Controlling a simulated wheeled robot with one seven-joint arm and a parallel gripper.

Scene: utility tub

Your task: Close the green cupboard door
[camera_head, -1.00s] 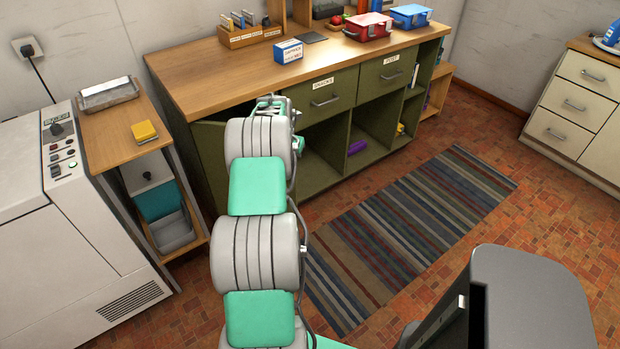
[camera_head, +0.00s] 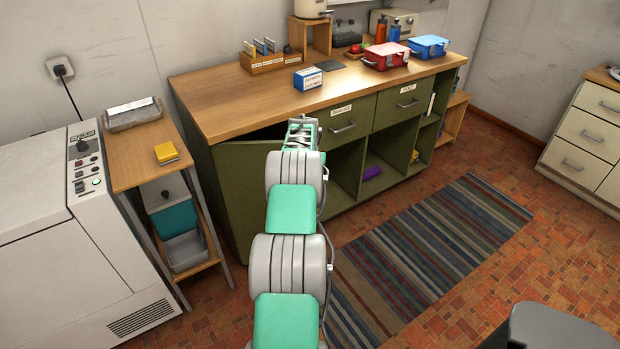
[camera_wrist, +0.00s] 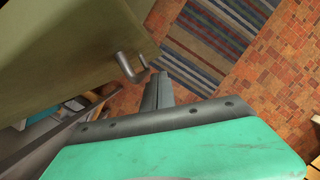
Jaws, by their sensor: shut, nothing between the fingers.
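The green cupboard door (camera_head: 242,190) at the left end of the long cupboard stands ajar, with a dark gap above its top edge below the worktop. My arm hides its right part in the head view. In the wrist view the door (camera_wrist: 70,50) fills the upper left, with its grey bar handle (camera_wrist: 127,68) near its edge. My gripper (camera_wrist: 160,80) is shut and empty, its fingertips close beside the handle. I cannot tell whether they touch it. In the head view my gripper (camera_head: 302,128) is in front of the cupboard, just below the worktop edge.
A side table (camera_head: 140,150) with a yellow sponge (camera_head: 166,152) and a white machine (camera_head: 50,240) stand left of the door. Open green compartments (camera_head: 345,170) lie right of my arm. A striped rug (camera_head: 430,250) covers the floor before them.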

